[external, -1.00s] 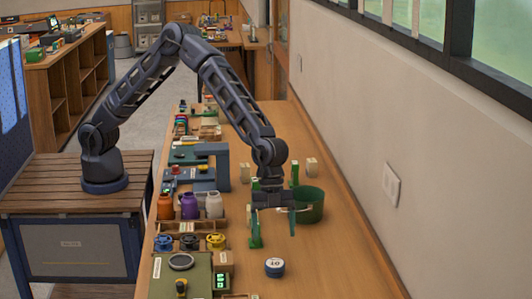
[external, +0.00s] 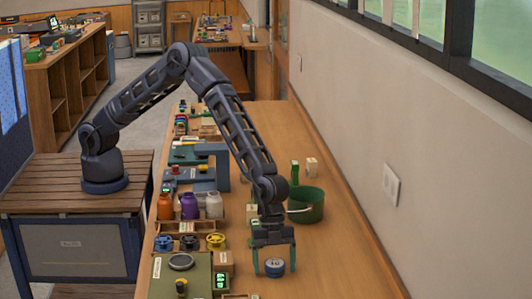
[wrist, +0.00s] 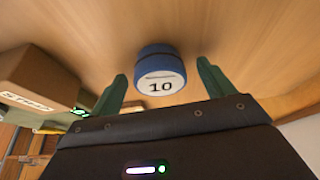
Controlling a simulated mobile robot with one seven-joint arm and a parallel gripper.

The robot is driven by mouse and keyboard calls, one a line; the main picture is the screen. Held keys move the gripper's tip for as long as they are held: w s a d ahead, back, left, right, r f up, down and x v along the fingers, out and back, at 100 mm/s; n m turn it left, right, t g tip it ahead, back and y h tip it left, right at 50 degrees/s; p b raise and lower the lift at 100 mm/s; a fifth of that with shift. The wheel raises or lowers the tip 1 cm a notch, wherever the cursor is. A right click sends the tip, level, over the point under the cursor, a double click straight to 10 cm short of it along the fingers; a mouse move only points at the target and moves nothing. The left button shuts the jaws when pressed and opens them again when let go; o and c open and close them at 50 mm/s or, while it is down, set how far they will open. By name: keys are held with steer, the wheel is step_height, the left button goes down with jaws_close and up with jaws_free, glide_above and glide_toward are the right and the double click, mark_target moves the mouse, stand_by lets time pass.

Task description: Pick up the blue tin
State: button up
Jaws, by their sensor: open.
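The blue tin (external: 274,267) stands upright on the long wooden counter. It is short and round, with a white top marked "10" that shows in the wrist view (wrist: 160,76). My gripper (external: 274,268) is open above the counter, with its two green fingers pointing down on either side of the tin in the external view. In the wrist view the tin is ahead of the gap between the fingertips (wrist: 163,72), with space on both sides. The fingers do not appear to touch it.
A green bucket (external: 312,209) with a handle stands behind my gripper. A brown box (wrist: 42,80) is left in the wrist view. The counter right of the tin is clear.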

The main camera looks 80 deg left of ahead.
steer(key=c, duration=1.1)
steer(key=shift+o, duration=0.2)
steer(key=shift+r, duration=0.1)
